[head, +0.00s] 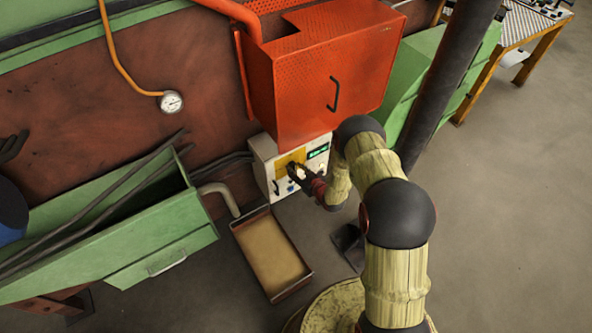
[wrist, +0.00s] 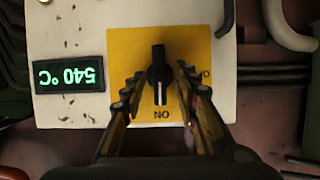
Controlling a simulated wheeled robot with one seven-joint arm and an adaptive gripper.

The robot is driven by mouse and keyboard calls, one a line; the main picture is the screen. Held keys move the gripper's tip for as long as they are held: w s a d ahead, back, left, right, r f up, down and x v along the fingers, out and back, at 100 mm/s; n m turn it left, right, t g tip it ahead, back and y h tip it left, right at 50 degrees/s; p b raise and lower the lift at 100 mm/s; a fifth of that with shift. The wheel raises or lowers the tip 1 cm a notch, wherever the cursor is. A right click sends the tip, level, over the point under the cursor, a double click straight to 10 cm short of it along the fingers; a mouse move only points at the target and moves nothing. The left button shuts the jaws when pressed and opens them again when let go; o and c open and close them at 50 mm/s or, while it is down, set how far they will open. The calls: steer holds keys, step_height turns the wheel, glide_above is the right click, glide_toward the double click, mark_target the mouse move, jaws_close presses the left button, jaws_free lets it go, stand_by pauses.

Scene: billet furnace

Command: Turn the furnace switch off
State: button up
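The furnace switch (wrist: 158,73) is a black rotary knob on a yellow plate (wrist: 124,45), upside down in the wrist view. Its white line points down toward the label ON. A second label at the right is partly hidden behind a finger. My gripper (wrist: 160,76) is open, one finger on each side of the knob, with small gaps showing between the fingertips and the knob. In the head view my gripper (head: 296,172) is at the front of the white control box (head: 262,160), hiding the knob.
A green display (wrist: 70,75) reads 540 °C beside the plate. The orange furnace cabinet (head: 300,95) hangs just above the box. A shallow tray (head: 283,296) lies on the floor in front, and a green bin (head: 190,232) stands left. Open floor is at right.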

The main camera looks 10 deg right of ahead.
steer(key=shift+c, duration=1.4)
jaws_close()
